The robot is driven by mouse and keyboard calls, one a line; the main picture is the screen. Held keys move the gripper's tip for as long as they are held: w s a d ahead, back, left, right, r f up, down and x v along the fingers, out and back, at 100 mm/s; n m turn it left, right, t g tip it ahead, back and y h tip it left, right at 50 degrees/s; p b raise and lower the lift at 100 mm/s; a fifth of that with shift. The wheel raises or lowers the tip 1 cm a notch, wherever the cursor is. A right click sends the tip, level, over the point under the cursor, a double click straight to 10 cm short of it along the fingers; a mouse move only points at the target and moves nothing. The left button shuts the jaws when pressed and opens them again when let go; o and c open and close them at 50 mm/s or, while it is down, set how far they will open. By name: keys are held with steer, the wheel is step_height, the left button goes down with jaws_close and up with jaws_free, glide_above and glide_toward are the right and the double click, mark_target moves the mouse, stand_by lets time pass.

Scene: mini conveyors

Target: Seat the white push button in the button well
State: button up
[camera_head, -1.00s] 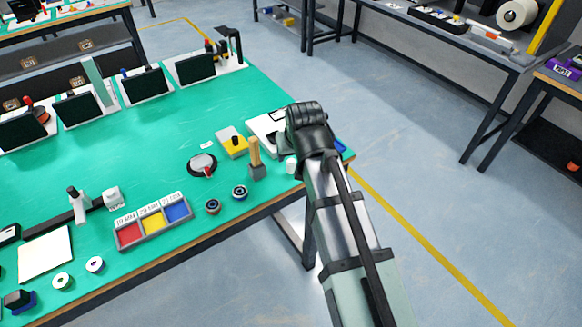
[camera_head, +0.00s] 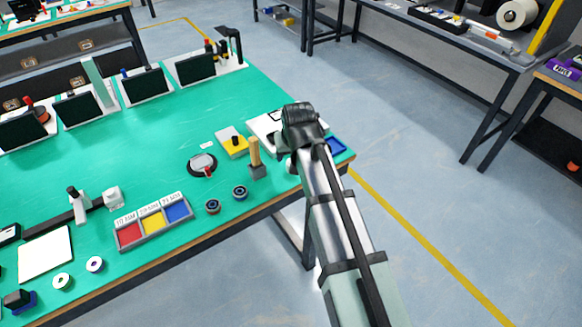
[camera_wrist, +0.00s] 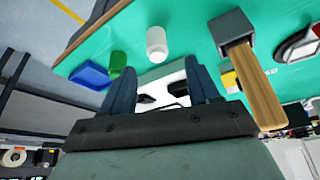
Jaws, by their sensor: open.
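My gripper (camera_wrist: 158,75) is open in the wrist view, its two dark fingers apart with nothing held between them. Beyond the fingers lies a white plate (camera_wrist: 172,78) with dark parts; it also shows in the head view (camera_head: 262,125), partly hidden by my arm. A white cylindrical piece (camera_wrist: 157,44), probably the push button, stands on the green table just beyond the fingertips, apart from them. In the head view it is mostly hidden by my arm. I cannot make out the button well for certain; it may be on the white plate.
A wooden handle in a grey block (camera_wrist: 238,35) stands close to the right finger. A green cylinder (camera_wrist: 121,62) and a blue tray (camera_wrist: 90,74) lie to the left, near the table edge. A yellow block with a black knob (camera_head: 233,146) stands left of the plate.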

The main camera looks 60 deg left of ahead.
mark_target(291, 160)
steer(key=shift+x, duration=2.9)
steer(key=shift+w, duration=0.15)
jaws_close()
steer(key=shift+r, duration=0.1)
